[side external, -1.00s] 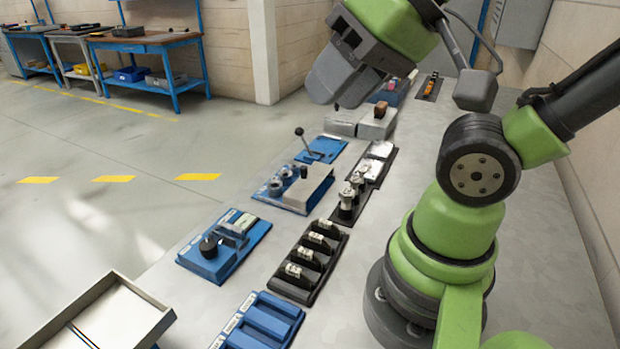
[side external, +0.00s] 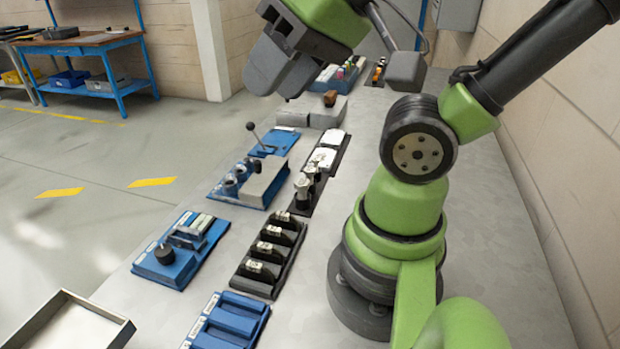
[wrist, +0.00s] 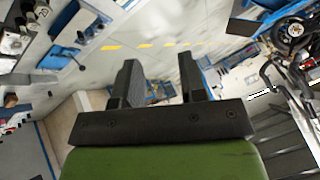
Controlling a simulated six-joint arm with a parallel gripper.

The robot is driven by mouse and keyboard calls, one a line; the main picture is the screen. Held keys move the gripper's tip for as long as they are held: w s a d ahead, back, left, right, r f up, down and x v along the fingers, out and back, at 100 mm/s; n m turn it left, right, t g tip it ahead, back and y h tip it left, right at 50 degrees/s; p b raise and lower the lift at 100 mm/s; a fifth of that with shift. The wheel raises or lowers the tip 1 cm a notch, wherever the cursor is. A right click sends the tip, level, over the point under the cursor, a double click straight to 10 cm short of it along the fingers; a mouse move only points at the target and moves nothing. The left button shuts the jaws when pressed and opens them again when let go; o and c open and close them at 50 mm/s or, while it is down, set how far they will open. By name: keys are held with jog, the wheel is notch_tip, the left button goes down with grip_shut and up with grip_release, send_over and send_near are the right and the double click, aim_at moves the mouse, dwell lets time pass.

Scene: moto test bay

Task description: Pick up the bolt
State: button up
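My gripper (side external: 272,72) hangs in the air above the far part of the bench in the side external view, well clear of the fixtures. In the wrist view, the two dark fingers of my gripper (wrist: 160,72) stand apart with nothing between them. I cannot make out a bolt in either view; the small items on the bench are too small to tell apart.
The bench (side external: 310,260) carries a blue fixture with a black knob (side external: 170,268), a black rack (side external: 262,262), a blue slotted tray (side external: 232,318) and a lever fixture (side external: 270,140). A shallow tray (side external: 70,325) is at lower left.

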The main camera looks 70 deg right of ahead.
jog(key=shift+c, duration=0.4)
jog(key=w+d+f+n+g+h, duration=0.1)
jog(key=w+d+f+n+g, duration=0.1)
jog(key=w+d+f, duration=0.35)
jog(key=w+d+f+n+g+h, duration=0.2)
jog(key=d+n, duration=0.1)
jog(key=d, duration=0.5)
jog(key=s+d+f+n+g, duration=0.1)
jog(key=d+f, duration=0.2)
jog(key=d+f+n+g, duration=0.1)
jog(key=d+f, duration=0.2)
jog(key=s+d+f+n+g+y, duration=0.1)
jog(key=d+f, duration=0.2)
jog(key=f, duration=0.1)
jog(key=shift+s, duration=0.3)
send_over(310, 169)
jog(key=shift+n, duration=0.3)
jog(key=f, duration=0.4)
jog(key=shift+w+a+f, duration=0.15)
jog(key=shift+w+f, duration=0.05)
jog(key=shift+w, duration=0.05)
jog(key=f, duration=0.5)
jog(key=shift+s+f, duration=0.2)
jog(key=shift+f, duration=0.15)
